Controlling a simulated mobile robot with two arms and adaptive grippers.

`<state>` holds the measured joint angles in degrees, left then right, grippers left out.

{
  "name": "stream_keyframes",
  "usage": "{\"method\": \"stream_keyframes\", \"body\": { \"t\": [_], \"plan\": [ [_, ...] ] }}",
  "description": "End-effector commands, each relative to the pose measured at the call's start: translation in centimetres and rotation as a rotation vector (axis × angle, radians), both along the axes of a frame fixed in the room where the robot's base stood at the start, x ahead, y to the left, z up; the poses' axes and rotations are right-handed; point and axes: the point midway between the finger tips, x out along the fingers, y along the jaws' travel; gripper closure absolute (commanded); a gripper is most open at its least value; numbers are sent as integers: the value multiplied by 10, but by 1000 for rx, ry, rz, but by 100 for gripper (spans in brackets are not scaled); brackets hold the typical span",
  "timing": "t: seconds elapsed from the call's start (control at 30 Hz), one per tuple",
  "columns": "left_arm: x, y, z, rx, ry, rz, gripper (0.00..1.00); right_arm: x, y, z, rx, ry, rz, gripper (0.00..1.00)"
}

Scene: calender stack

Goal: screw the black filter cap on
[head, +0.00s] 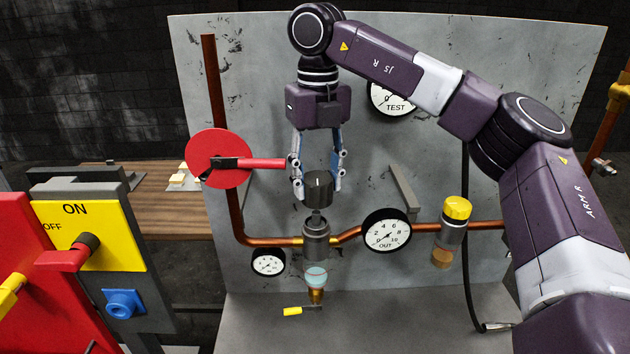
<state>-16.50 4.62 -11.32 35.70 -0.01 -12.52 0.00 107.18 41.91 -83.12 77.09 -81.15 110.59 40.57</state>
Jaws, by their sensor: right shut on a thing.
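The black filter cap (319,187) is upright above the filter body (316,239), a metal housing on the copper pipe with a clear bluish bowl below. My right gripper (318,190) comes down from above and is shut on the black cap, with a finger on each side of it. A narrow grey stem shows between the cap and the filter body. Whether the threads are engaged cannot be told from this view. My left gripper is not in view.
A second filter with a yellow cap (457,208) stands to the right, past the OUT gauge (387,231). A red disc with a red handle (219,159) is close left of my right gripper.

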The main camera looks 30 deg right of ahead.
Motion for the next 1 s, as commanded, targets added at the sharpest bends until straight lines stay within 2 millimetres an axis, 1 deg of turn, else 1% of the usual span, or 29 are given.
{"method": "stream_keyframes", "body": {
  "t": [0.03, 0.1, 0.2, 0.27, 0.33, 0.5, 0.6, 0.67, 0.8, 0.9, 1.0],
  "plan": [
    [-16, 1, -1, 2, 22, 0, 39, 0, 0, 0, 0, 0, 0, 75],
    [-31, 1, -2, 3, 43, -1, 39, 0, 0, 0, 0, 0, 1, 75],
    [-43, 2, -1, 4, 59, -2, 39, 0, 0, 0, -1, 1, 4, 75],
    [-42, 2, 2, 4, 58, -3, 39, 0, 1, 1, -3, 2, 7, 75],
    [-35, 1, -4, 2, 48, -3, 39, 0, 0, -5, -3, 2, 6, 75],
    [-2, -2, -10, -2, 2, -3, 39, 0, 0, -18, -3, 2, 7, 75],
    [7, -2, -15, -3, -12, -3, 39, 0, 0, -26, -4, 2, 7, 75],
    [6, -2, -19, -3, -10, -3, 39, 0, 0, -31, -4, 1, 7, 75],
    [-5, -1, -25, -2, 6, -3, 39, 0, 0, -39, -4, 1, 7, 75],
    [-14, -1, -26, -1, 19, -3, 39, 0, 0, -41, -3, 1, 7, 75],
    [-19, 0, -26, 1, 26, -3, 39, 0, 0, -40, -3, 1, 7, 75]
  ]
}}
